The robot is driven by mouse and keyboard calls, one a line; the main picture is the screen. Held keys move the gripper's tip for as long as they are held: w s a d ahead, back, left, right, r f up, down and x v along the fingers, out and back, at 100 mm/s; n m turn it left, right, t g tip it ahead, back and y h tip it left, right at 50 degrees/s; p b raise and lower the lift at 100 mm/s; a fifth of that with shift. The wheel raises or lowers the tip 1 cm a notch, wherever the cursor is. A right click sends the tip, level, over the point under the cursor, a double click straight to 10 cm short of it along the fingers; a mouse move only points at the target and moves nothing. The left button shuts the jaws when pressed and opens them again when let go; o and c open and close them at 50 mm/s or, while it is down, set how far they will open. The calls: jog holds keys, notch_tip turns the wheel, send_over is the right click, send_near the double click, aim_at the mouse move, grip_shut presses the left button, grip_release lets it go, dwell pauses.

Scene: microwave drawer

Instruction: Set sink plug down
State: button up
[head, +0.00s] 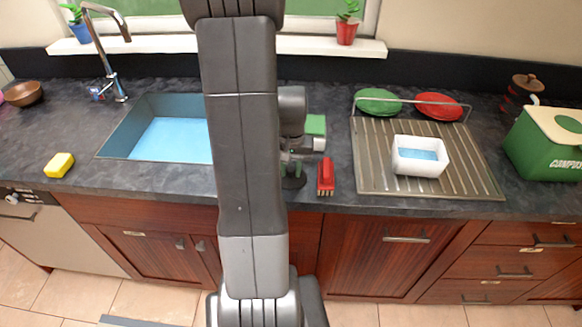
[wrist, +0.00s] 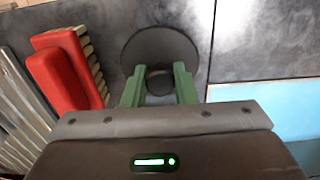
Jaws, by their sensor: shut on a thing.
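The sink plug is a dark round disc with a knob, seen in the wrist view (wrist: 160,42) and in the head view (head: 293,183). My gripper (head: 292,162) points down, with its green fingers shut on the plug's knob. The plug is over the counter strip right of the sink, near the front edge. I cannot tell whether its underside touches the counter. The sink (head: 165,140), with a light blue bottom, is partly hidden behind my arm.
A red brush (head: 326,175) lies close to the right of the plug. The drying rack (head: 372,170) holds a white tub (head: 419,158), a green plate (head: 378,101) and a red plate (head: 439,105). A yellow sponge (head: 59,165) lies left of the sink.

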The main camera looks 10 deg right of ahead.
aim_at(291, 168)
jog(key=shift+f, duration=0.1)
jog(key=o, duration=0.5)
jog(key=shift+f, duration=0.1)
jog(key=o, duration=0.5)
notch_tip(291, 168, up, 12)
jog(key=shift+r+b, duration=0.25)
jog(key=shift+b, duration=0.05)
